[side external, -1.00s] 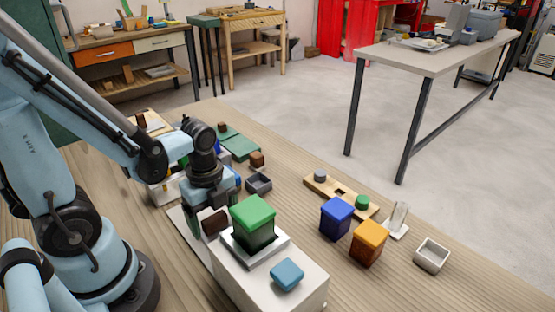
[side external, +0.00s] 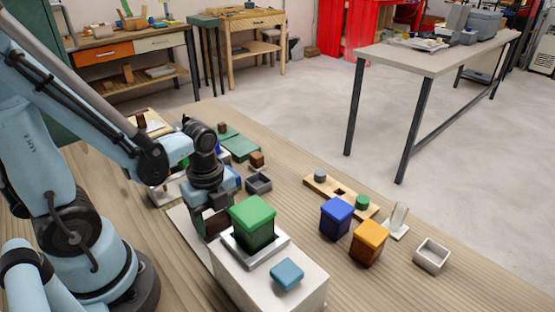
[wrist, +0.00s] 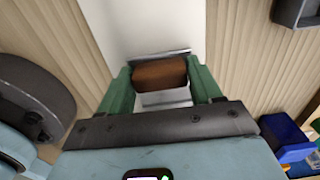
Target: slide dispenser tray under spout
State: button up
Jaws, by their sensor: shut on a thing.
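The dispenser (side external: 262,275) is a white box with a green-lidded hopper (side external: 253,222) and a blue block (side external: 287,274) on top. A brown block (wrist: 160,73), which also shows in the side external view (side external: 217,224), stands at its left end. My gripper (wrist: 161,76) has a green finger on each side of the brown block and is shut on it. A pale tray-like part (wrist: 164,98) shows just below the block. The block looks like the tray's handle, but their join is hidden. The spout is not visible.
A white strip (side external: 187,224) lies under the gripper. Blue (side external: 336,217) and orange (side external: 368,243) containers stand right of the dispenser. A dark open box (side external: 259,182) lies behind the gripper. The wooden table (side external: 440,290) is clear at front right.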

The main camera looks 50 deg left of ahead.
jog(key=shift+d, duration=2.4)
jog(key=o, duration=1.4)
jog(key=shift+o, duration=0.2)
jog(key=shift+a, duration=0.1)
notch_tip(320, 180, up, 12)
